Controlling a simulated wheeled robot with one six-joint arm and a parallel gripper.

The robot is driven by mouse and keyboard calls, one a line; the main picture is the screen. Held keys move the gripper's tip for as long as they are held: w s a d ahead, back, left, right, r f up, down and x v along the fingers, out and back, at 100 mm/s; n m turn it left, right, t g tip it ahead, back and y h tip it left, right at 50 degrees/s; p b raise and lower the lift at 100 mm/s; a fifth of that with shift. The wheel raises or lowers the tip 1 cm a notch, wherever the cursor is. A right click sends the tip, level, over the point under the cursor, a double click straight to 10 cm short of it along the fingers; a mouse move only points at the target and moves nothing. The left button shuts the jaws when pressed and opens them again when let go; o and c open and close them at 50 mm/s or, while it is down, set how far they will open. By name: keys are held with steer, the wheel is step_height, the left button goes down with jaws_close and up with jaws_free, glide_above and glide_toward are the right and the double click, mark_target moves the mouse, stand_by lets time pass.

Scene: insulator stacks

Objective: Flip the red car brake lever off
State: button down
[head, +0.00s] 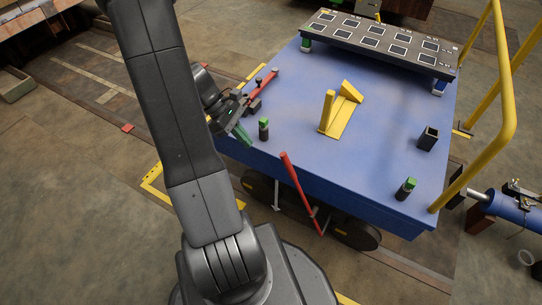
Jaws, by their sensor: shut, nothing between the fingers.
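The red brake lever (300,190) stands at the near side of the blue car (380,170). It leans, with its upper end to the left at the deck edge and its lower end down by the wheels. My gripper (244,135) is to the left of the lever's upper end, near the car's left corner, apart from the lever. Its fingers look shut and hold nothing. My arm crosses the left half of the view and hides part of the floor behind it.
On the deck are a yellow bracket (341,116), green-topped posts (263,129) (405,188), a dark square socket (428,139), a red-handled piece (265,84) near my gripper and a dark rack (382,40). A yellow rail (508,95) stands at right.

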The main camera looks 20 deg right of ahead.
steer(key=s+d+f+b, duration=0.5)
steer(key=s+d+f, duration=0.1)
steer(key=d, duration=0.1)
steer(key=shift+s+d, duration=0.15)
steer(key=shift+s, duration=0.15)
stand_by(0.4)
